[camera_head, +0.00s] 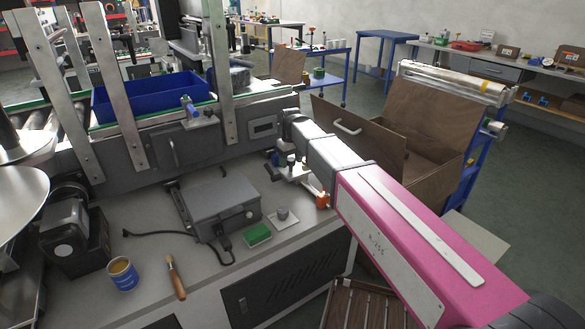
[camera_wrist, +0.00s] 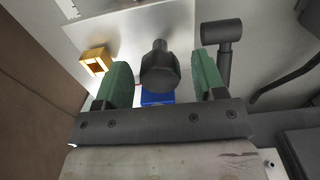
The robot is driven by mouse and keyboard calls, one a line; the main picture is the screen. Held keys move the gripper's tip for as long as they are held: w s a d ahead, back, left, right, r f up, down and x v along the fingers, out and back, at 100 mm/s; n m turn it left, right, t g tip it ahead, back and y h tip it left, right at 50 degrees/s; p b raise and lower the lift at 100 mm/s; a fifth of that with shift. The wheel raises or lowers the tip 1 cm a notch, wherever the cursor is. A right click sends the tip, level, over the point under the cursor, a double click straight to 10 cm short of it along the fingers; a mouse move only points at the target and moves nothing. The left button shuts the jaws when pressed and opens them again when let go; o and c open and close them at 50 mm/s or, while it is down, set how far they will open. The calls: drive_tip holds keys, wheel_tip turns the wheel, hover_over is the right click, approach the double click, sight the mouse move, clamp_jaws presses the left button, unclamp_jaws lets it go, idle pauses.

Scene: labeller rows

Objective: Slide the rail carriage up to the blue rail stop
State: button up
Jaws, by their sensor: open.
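My gripper (camera_wrist: 160,64) is open in the wrist view, with one green-padded finger on each side of a dark faceted knob (camera_wrist: 158,72). The knob stands between the fingers with a gap on both sides. It looks like part of the rail carriage, but the carriage body is hidden. A blue block (camera_wrist: 157,97), possibly the blue rail stop, shows partly below the knob, cut off by my gripper's body. In the head view my arm reaches the machine's right end, and the rail cannot be made out clearly there.
A brass-coloured block (camera_wrist: 96,60) lies left of the fingers and a dark T-shaped post (camera_wrist: 222,50) stands close on the right.

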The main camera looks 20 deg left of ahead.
drive_tip(key=c, duration=1)
drive_tip(key=shift+w+a+r, duration=0.1)
drive_tip(key=shift+w+a, duration=0.75)
drive_tip(key=shift+a, duration=0.25)
drive_tip(key=shift+w+a+f, duration=0.1)
drive_tip(key=shift+w+a, duration=0.8)
drive_tip(key=shift+a, duration=0.15)
drive_tip(key=shift+w+a+r, duration=0.1)
drive_tip(key=shift+w+a, duration=0.75)
drive_tip(key=shift+a, duration=0.25)
drive_tip(key=o, duration=1.1)
drive_tip(key=shift+s+d, duration=0.1)
